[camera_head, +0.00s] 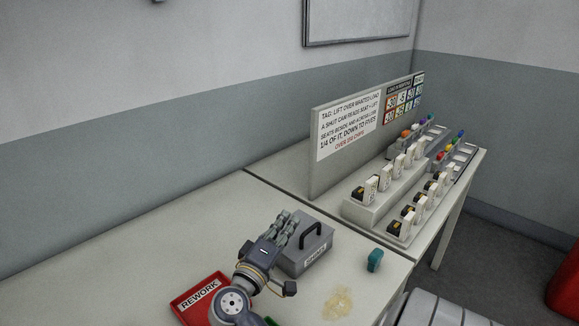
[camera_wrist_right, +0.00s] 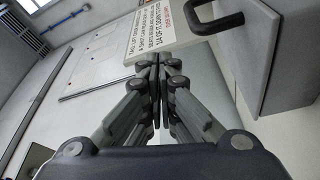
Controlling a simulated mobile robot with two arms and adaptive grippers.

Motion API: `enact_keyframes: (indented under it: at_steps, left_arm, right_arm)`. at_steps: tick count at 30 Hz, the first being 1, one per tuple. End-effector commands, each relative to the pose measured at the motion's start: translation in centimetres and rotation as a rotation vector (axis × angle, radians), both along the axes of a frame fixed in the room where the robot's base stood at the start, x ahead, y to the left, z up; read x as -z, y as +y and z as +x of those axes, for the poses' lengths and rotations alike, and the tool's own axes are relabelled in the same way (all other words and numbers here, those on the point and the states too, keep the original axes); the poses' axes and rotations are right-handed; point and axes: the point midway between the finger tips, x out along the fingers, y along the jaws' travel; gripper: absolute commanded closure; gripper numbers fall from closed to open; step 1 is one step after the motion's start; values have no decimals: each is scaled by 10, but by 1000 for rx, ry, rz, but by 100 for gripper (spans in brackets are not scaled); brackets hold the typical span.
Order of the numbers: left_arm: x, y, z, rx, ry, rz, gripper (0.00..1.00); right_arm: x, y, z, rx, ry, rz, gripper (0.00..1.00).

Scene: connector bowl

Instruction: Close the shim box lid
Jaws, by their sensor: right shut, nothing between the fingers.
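The shim box (camera_head: 316,262) is a grey box with a "SHIMS" label on its front, on the near table. Its lid (camera_head: 318,238) carries a black handle (camera_head: 311,230) and looks flat on the box in the head view; whether a small gap is left I cannot tell. My right gripper (camera_head: 289,219) is shut and empty, beside the lid's left edge; contact is unclear. In the right wrist view its fingers (camera_wrist_right: 158,62) are together, and the handle (camera_wrist_right: 207,20) shows at upper right. My left gripper is not in view.
A red "REWORK" tray (camera_head: 203,290) lies left of the box, partly behind my right arm. A teal object (camera_head: 375,260) and a yellowish patch (camera_head: 338,303) are to the right. Connector racks (camera_head: 387,190) and a sign panel (camera_head: 345,135) stand on the far table.

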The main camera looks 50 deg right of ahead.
Motion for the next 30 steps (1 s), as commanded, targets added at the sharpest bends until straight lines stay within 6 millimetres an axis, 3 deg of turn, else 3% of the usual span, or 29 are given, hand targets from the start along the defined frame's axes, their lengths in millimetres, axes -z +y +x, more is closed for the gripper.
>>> enact_keyframes:
  at_steps: [9, 15, 26, 30]
  left_arm:
    - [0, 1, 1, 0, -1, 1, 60]
    - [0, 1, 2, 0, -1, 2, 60]
    - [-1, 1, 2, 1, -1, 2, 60]
    - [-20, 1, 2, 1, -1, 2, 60]
  right_arm:
    - [8, 67, -13, -2, 1, 4, 100]
    - [10, 93, -18, -2, 0, 3, 100]
    - [8, 101, -20, -1, -1, 1, 100]
    - [-11, 101, -19, -1, -2, 0, 100]
